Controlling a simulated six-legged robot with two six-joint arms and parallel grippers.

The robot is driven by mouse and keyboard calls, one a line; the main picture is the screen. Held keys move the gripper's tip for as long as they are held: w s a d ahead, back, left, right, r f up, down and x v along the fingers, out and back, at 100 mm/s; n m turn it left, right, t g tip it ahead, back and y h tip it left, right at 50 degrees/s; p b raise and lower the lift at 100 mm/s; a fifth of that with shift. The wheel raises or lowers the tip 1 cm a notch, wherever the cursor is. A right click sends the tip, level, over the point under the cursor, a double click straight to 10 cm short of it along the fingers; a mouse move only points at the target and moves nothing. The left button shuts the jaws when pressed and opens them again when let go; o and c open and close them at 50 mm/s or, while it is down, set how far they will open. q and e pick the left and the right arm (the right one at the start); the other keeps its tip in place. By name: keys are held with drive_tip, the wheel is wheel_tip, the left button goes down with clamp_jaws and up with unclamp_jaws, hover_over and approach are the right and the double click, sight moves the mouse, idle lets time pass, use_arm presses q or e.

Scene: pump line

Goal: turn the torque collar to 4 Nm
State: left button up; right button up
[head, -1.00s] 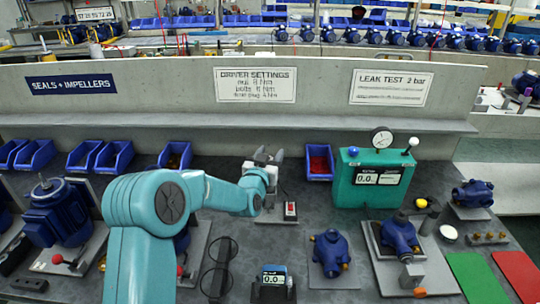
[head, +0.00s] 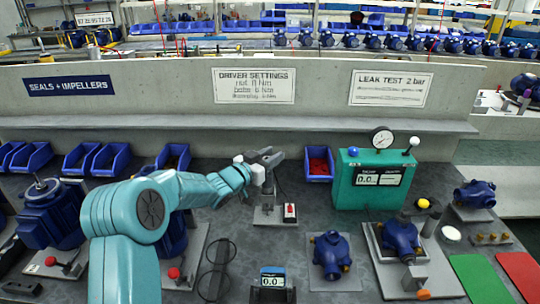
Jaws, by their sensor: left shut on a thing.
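My left arm comes in from the lower left. Its gripper (head: 262,166) is over the small driver stand (head: 268,214) in the middle of the bench. It is shut on the torque collar at the top of the driver, which is mostly hidden by the jaws. The scale on the collar cannot be read. A red button on a white block (head: 290,212) sits at the stand's right. A small display (head: 272,280) at the front reads about 0.0. The driver settings sign (head: 254,85) hangs on the back panel. My right gripper is not in view.
A green leak test box (head: 372,182) with a gauge stands right of the stand. Blue pump bodies (head: 331,254) sit on plates at the front right.

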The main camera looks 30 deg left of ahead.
use_arm(q)
drive_tip(key=shift+s+d+m+g+h+p, duration=0.15)
drive_tip(key=shift+m+g+h+p, duration=0.6)
drive_tip(key=shift+m+h+p, duration=0.6)
drive_tip(key=shift+d+m+g+h+p, duration=0.2)
drive_tip(key=shift+m+g+h+p, duration=0.6)
drive_tip(key=shift+h, duration=1)
drive_tip(key=shift+s+d+m+g+h+p, duration=0.15)
drive_tip(key=shift+m+g+h+p, duration=0.65)
drive_tip(key=shift+m+h, duration=0.6)
drive_tip(key=shift+w+h, duration=0.1)
drive_tip(key=shift+h, duration=0.35)
drive_tip(key=o, duration=1)
drive_tip(key=shift+r, duration=0.1)
